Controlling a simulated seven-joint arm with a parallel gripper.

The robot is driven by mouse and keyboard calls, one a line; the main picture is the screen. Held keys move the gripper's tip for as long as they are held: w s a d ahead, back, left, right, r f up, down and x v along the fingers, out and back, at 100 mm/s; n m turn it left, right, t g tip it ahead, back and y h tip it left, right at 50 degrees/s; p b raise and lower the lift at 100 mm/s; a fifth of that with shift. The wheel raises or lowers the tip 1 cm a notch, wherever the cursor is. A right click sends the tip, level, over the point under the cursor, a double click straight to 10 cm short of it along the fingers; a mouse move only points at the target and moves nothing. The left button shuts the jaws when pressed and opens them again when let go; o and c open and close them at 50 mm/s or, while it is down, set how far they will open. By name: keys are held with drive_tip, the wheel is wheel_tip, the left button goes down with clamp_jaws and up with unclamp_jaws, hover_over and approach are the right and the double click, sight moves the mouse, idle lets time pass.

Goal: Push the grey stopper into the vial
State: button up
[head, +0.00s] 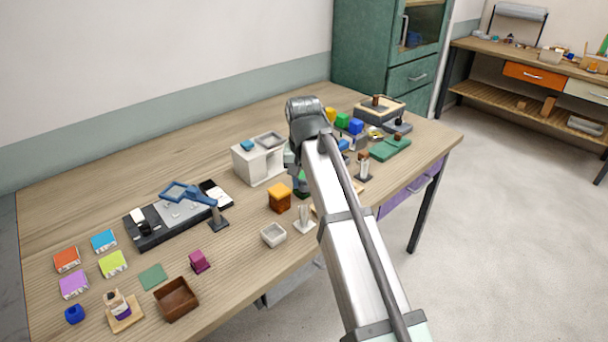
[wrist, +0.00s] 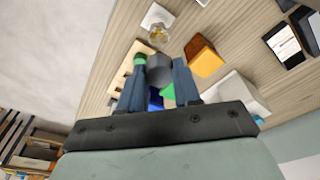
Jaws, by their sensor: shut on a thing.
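The grey stopper (wrist: 159,67) is between my fingertips in the wrist view. My gripper (wrist: 160,69) is shut on it and holds it from both sides. The clear glass vial (wrist: 159,32) stands on a white square base (wrist: 157,17), just beyond the stopper in the wrist view; stopper and vial look apart. In the head view the vial (head: 304,214) stands near the table's front edge, left of my forearm. My arm hides most of the gripper and the stopper there.
An orange-brown block (head: 279,198) and a small white open box (head: 273,235) stand close to the vial. A white box-shaped unit (head: 259,160) is behind. A wooden piece (wrist: 125,75) lies beside my fingers. Several coloured blocks stand farther back.

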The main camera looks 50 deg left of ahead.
sight(304, 190)
drive_tip(key=shift+f, duration=2.8)
drive_tip(key=shift+f, duration=0.6)
drive_tip(key=o, duration=0.7)
drive_tip(key=shift+r, duration=0.1)
drive_tip(key=shift+s+d+r, duration=0.2)
drive_tip(key=shift+r, duration=1.6)
drive_tip(key=shift+s+d+r, duration=0.15)
drive_tip(key=shift+r, duration=1.65)
drive_tip(key=shift+s+d+r, duration=0.2)
drive_tip(key=shift+r, duration=1.6)
